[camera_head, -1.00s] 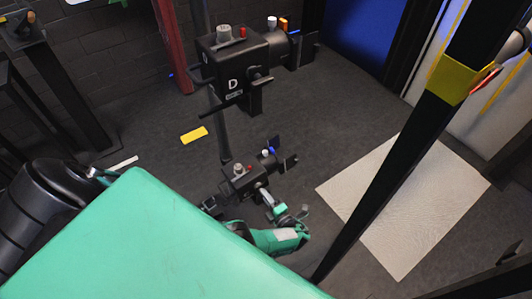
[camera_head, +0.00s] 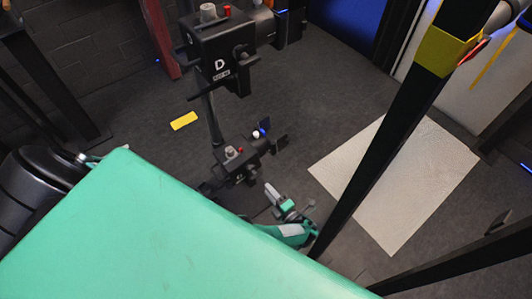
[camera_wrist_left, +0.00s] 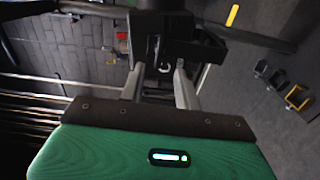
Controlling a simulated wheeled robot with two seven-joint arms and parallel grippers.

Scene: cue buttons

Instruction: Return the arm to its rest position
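My left gripper (camera_head: 270,190) is at the end of a green and grey arm in the lower middle of the head view. In the left wrist view, the two grey fingers of my left gripper (camera_wrist_left: 158,72) stand apart with nothing between them. A black button box (camera_head: 236,168) with grey and red buttons is just left of and above the gripper, apart from it. A larger black box (camera_head: 220,52) marked "D" stands above, also with grey and red buttons. A black fixture (camera_wrist_left: 165,28) shows beyond the fingertips in the wrist view. My right gripper is not in view.
A black post with a yellow band (camera_head: 441,53) crosses the right side. A pale mat (camera_head: 410,180) lies on the dark floor behind it. A yellow block (camera_head: 184,121) lies on the floor at left. A brick wall (camera_head: 95,45) is at the back left.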

